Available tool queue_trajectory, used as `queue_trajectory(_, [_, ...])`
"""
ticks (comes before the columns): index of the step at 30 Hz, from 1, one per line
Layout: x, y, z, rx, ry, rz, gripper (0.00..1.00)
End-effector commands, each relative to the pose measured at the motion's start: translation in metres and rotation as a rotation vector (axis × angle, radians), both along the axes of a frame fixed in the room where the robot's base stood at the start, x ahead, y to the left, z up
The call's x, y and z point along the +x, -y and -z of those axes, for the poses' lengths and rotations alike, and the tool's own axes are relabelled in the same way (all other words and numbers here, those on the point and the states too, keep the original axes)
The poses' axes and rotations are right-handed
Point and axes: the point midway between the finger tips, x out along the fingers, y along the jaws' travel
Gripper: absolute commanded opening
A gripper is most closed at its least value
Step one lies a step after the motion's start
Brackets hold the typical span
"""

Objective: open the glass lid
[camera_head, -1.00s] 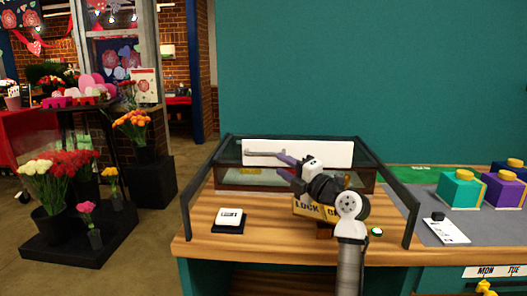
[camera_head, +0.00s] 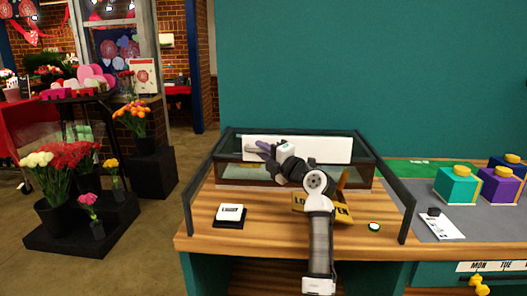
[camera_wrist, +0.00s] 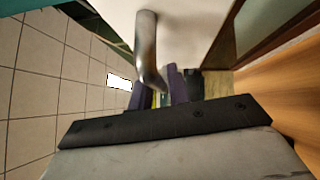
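The glass lid (camera_head: 230,143) is a dark-framed pane on the low display case at the back of the wooden counter. It looks closed. A white panel (camera_head: 328,150) runs along it and carries a silver bar handle, which shows large in the wrist view (camera_wrist: 150,50). My gripper (camera_head: 257,148) has purple fingers and is at the handle, covering most of it in the head view. In the wrist view the fingers (camera_wrist: 158,92) are apart, with a gap between them. The handle's lower end lies at that gap; contact is unclear.
A white-topped block (camera_head: 230,213) and a green button (camera_head: 374,227) are there too. Dark rails (camera_head: 387,190) flank the counter. Coloured boxes (camera_head: 458,185) stand right, flowers (camera_head: 70,165) left.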

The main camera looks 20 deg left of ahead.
Motion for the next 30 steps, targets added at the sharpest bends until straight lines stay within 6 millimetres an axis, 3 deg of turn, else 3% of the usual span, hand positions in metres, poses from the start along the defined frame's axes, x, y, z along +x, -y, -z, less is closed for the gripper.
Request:
queue_trajectory(4, [0.0,0.0,0.0,0.0,0.0,0.0,0.0])
queue_trajectory(17, [-0.009,0.003,0.003,0.0,0.001,0.0,0.0])
queue_trajectory(23, [-0.041,0.013,0.007,-0.002,0.007,0.001,0.0])
queue_trajectory(30, [-0.098,0.029,0.008,-0.001,0.007,0.003,0.0])
